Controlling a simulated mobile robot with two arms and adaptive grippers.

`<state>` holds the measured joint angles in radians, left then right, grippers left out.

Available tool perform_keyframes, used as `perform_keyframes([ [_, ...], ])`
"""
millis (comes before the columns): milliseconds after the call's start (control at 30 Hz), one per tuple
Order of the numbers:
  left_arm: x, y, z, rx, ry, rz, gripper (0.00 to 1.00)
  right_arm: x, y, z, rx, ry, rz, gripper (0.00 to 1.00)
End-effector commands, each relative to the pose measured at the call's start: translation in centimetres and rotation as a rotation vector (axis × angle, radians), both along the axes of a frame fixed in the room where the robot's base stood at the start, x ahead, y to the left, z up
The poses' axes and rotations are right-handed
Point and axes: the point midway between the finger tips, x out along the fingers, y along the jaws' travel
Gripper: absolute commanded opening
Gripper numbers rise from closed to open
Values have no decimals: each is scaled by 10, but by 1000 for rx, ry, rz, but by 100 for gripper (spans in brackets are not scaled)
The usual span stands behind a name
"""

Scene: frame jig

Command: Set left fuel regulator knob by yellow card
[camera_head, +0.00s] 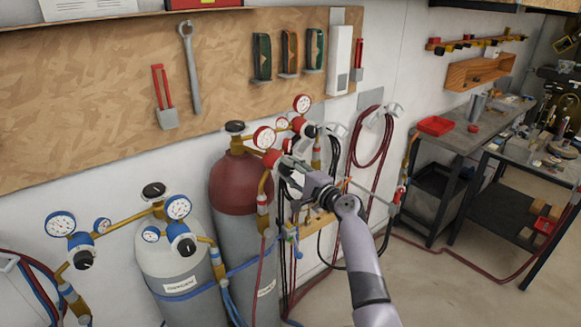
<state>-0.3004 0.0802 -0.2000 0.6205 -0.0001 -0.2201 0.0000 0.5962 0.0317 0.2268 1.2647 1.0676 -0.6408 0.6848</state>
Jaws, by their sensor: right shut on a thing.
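The maroon fuel cylinder (232,185) stands against the wall with a brass valve and red regulators on top. The left fuel regulator (271,158) is red, with a white-faced gauge (264,137) above it. My right gripper (284,167) is shut at the front of this regulator, on its knob, which the fingers mostly hide. The right fuel regulator (298,124) has a red-rimmed gauge (301,104) and a black knob (310,131). I cannot make out a yellow card or the knob's setting. My left gripper is not in view.
A grey oxygen cylinder (172,250) with blue regulators and gauges stands to the left. Blue and red hoses hang close around the cylinders. A tool board (90,100) covers the wall behind. A workbench (455,140) stands right, with free floor before it.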

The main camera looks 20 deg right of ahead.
Motion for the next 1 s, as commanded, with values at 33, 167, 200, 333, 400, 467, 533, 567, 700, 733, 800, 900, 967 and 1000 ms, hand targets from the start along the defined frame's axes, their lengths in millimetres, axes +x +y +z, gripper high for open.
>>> perform_keyframes([
  [33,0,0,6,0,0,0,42,0,0,2,42,17,-2,6],
  [167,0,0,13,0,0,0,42,0,0,2,153,56,-2,6],
  [200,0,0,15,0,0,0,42,0,0,2,184,68,-2,6],
  [333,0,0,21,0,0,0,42,0,-1,1,279,103,-2,6],
  [400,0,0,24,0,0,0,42,0,-1,1,322,117,-2,6],
  [467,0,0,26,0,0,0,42,0,0,0,356,131,-2,6],
  [533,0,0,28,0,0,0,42,0,0,0,390,143,-2,6],
  [567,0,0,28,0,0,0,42,0,0,0,403,148,-2,6],
  [700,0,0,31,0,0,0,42,0,0,-1,449,164,-2,6],
  [733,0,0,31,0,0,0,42,0,0,-1,455,167,-2,6],
  [800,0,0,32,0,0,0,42,0,0,-1,469,172,-2,6],
  [900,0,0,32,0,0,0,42,0,0,-2,481,176,-1,6],
  [967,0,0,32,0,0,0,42,0,0,-2,484,177,-1,6],
  [1000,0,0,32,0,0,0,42,0,0,-2,485,177,-1,6],
])
